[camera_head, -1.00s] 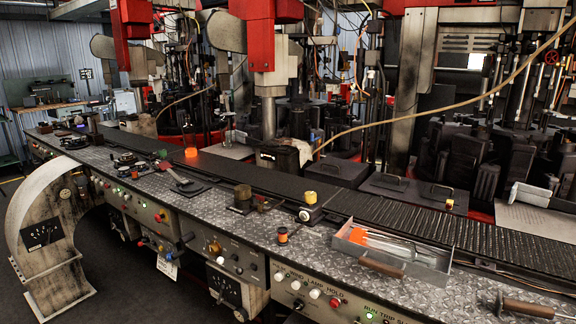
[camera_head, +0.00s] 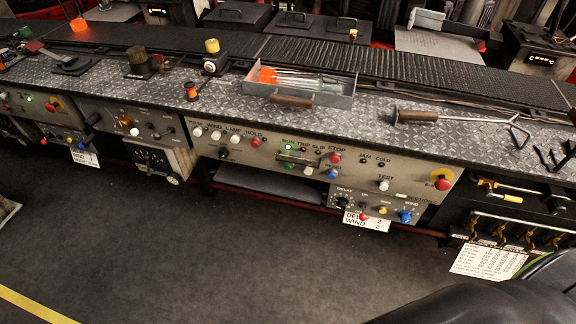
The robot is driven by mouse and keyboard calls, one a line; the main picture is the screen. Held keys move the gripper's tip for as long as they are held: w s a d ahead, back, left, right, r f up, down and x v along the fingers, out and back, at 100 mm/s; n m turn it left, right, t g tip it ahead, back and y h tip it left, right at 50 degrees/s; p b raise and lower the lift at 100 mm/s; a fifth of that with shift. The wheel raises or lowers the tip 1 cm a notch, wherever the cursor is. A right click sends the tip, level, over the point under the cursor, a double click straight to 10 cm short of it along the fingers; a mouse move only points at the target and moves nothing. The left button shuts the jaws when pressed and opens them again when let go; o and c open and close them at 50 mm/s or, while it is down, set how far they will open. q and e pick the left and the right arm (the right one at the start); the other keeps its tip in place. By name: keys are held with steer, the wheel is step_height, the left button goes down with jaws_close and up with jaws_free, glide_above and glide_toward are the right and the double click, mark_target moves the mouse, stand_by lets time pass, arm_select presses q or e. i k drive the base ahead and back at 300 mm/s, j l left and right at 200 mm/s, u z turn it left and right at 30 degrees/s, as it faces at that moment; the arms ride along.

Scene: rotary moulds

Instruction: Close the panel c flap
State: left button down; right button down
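A long console runs across the head view with several control panels on its front. The widest panel (camera_head: 235,142) carries rows of buttons and the label "LAMP HOLD". A flat grey plate (camera_head: 268,183) sticks out below it; I cannot tell if it is a flap or a shelf. Neither gripper is in view.
On the tread-plate top (camera_head: 375,120) stand a metal tray (camera_head: 342,100) with tools and a wooden-handled rod (camera_head: 430,117). A hook rack (camera_head: 515,225) hangs at the right. A dark rounded shape fills the bottom right corner. The dark floor (camera_head: 230,260) in front is clear.

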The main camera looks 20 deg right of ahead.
mark_target(294, 154)
steer(key=i+l+u, duration=0.1)
steer(key=l, duration=0.3)
steer(key=i+l+u, duration=0.1)
steer(key=i+l, duration=0.3)
steer(key=l, duration=0.35)
steer(key=i+l+u, duration=0.15)
steer(key=l, duration=0.25)
steer(key=k+l+z, duration=0.2)
steer(key=l, duration=0.25)
steer(key=k+j, duration=0.05)
